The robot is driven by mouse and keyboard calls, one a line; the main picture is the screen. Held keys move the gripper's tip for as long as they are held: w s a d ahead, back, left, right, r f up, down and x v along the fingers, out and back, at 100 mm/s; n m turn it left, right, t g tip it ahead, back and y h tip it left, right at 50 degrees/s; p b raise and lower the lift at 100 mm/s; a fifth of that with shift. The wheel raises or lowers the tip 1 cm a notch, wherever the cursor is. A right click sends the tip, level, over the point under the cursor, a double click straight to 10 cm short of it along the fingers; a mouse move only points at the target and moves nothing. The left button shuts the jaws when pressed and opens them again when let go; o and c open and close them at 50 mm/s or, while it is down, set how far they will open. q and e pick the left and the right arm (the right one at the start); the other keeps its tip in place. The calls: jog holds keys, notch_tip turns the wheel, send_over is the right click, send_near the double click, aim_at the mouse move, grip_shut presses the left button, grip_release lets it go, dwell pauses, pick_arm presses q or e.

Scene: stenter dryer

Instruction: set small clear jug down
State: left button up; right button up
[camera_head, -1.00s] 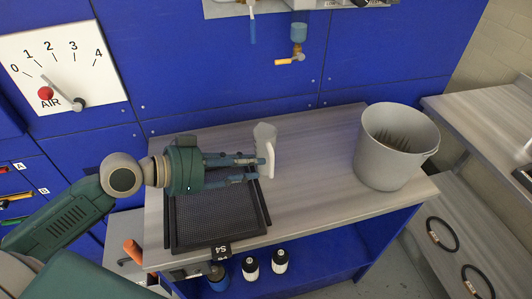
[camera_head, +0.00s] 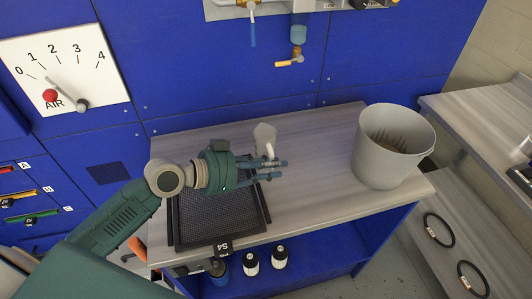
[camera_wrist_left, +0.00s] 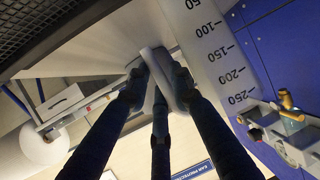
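The small clear jug (camera_head: 265,134) looks pale grey and stands upright over the grey worktop, just past the back right corner of the black mesh tray. I cannot tell whether its base touches the worktop. My left gripper (camera_head: 280,169) has its dark fingers around the jug's handle (camera_head: 268,150). In the left wrist view, the fingers (camera_wrist_left: 158,82) close in on both sides of the pale handle, and the jug's wall (camera_wrist_left: 215,50) shows a scale from 50 to 250. The fingers hide the lower handle. My right gripper is not in view.
The black mesh tray (camera_head: 178,225), labelled S4, lies under my left wrist. A grey bucket (camera_head: 383,165) stands at the worktop's right end. The worktop (camera_head: 315,190) between jug and bucket is clear. A blue panel with a tap (camera_head: 290,62) rises behind. Bottles (camera_head: 280,258) stand on the shelf below.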

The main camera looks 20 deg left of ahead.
pick_arm(q)
grip_shut()
jog(key=shift+r, duration=0.1)
